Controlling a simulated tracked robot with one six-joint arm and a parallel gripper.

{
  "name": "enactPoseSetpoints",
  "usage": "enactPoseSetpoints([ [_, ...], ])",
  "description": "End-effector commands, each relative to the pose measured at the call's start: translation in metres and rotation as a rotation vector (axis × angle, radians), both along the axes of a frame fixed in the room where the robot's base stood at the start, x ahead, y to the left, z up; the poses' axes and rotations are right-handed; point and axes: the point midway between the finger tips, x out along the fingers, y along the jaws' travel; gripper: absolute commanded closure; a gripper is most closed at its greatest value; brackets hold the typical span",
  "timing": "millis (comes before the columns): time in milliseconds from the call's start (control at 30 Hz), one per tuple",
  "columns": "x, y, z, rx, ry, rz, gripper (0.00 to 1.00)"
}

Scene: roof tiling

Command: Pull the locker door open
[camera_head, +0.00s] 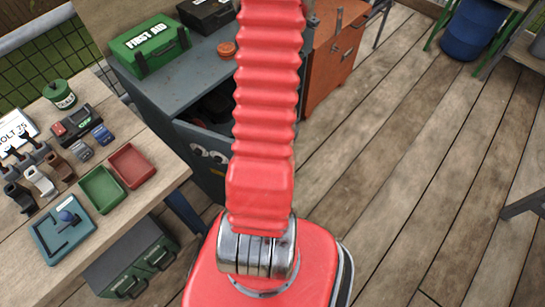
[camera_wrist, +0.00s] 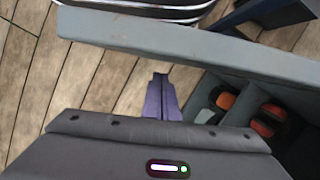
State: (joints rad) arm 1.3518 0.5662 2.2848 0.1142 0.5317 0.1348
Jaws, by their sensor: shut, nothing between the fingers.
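The grey locker (camera_head: 178,68) stands left of my arm in the head view. Its door (camera_head: 200,143) is partly open, with a dark gap behind its top edge. In the wrist view, the door's grey edge (camera_wrist: 190,42) runs across the upper part. My gripper (camera_wrist: 160,78) shows there as shut purple fingers with nothing between them. The fingertips are on the inner side of the door, close to its edge; I cannot tell if they touch it. In the head view, my red arm hides my gripper and part of the door.
Orange and red items (camera_wrist: 268,120) lie in the locker's compartments. A green first aid box (camera_head: 150,45) stands on the locker top. A workbench (camera_head: 130,205) with trays and tools is at the left. An orange-red cabinet (camera_head: 335,45) stands behind.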

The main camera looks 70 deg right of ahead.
Motion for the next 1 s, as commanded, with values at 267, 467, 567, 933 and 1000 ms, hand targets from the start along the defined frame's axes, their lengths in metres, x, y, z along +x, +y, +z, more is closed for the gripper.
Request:
enactPoseSetpoints([
  [267,0.0,-0.028,-0.001,0.0,0.0,0.003,1.0],
  [467,0.0,-0.039,0.015,-0.004,0.0,0.005,1.0],
  [567,0.001,-0.041,0.026,-0.003,-0.001,0.007,1.0],
  [933,0.002,-0.054,0.079,-0.005,0.0,0.01,1.0],
  [1000,0.002,-0.056,0.086,-0.003,0.0,0.01,1.0],
])
